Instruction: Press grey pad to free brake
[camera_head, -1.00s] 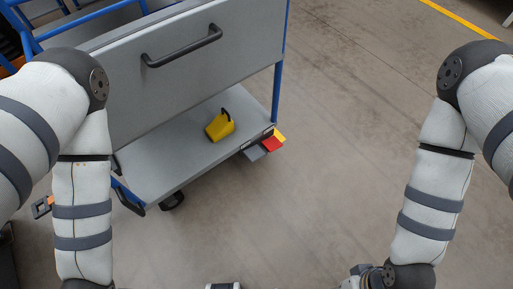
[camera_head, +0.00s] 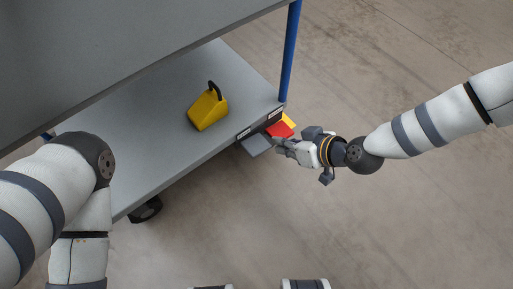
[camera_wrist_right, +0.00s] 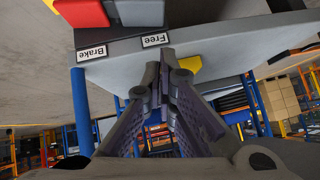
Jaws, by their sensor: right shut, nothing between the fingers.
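The grey pad (camera_head: 256,145) sticks out low at the corner of the cart's bottom shelf, beside a red pad (camera_head: 279,130). In the right wrist view the grey pad (camera_wrist_right: 141,12) is at the top edge, by a label reading "Free"; the red pad (camera_wrist_right: 82,12) is by one reading "Brake". My right gripper (camera_head: 277,145) is shut and empty, its tips just right of the grey pad in the head view; I cannot tell whether they touch. In the wrist view its fingertips (camera_wrist_right: 160,60) show below the "Free" label. My left gripper is out of view.
The cart's grey bottom shelf (camera_head: 150,125) carries a yellow object (camera_head: 208,108) with a black handle. A blue post (camera_head: 290,50) rises at the shelf corner, and a yellow piece (camera_head: 289,120) sits by the red pad. Open floor lies right and below.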

